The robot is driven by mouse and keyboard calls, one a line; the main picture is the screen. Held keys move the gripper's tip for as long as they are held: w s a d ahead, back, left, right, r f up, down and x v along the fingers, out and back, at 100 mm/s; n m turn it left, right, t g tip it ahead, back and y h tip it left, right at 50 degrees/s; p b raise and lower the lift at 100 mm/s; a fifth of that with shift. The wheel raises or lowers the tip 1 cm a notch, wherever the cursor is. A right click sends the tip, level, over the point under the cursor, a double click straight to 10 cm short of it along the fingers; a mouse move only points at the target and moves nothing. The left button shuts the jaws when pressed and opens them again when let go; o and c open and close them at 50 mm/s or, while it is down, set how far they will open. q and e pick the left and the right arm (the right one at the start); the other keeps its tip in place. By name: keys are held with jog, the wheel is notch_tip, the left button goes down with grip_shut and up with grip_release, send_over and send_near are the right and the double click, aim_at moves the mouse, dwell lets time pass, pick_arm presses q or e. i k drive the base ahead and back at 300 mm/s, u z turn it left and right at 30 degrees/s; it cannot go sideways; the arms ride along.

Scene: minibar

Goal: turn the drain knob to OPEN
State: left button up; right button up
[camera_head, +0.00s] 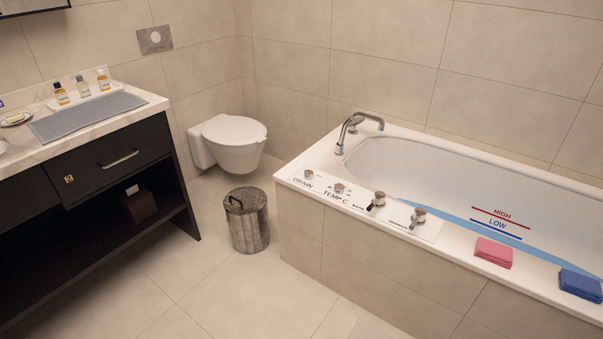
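The drain knob (309,174) is a small round metallic knob at the left end of a white control panel on the bathtub's front rim. The label DRAIN (303,184) is printed beside it. The knob is too small to tell which way it points. Other controls stand to its right: the TEMP C knob (339,187) and two taps with dark levers (379,198) and (418,216). Neither of my grippers is in view.
A curved faucet (345,137) rises behind the knobs. Pink (493,252) and blue (580,284) cloths lie on the rim. A bin (248,222), toilet (232,135) and dark vanity (105,165) stand left. Floor before the tub is clear.

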aim_at(308, 175)
jog(key=k, duration=0.35)
jog(key=u, duration=1.2)
jog(key=i, duration=1.7)
jog(key=z, duration=1)
jog(key=i, duration=0.85)
jog(key=z, duration=0.85)
jog(key=i, duration=0.45)
jog(key=u, duration=0.05)
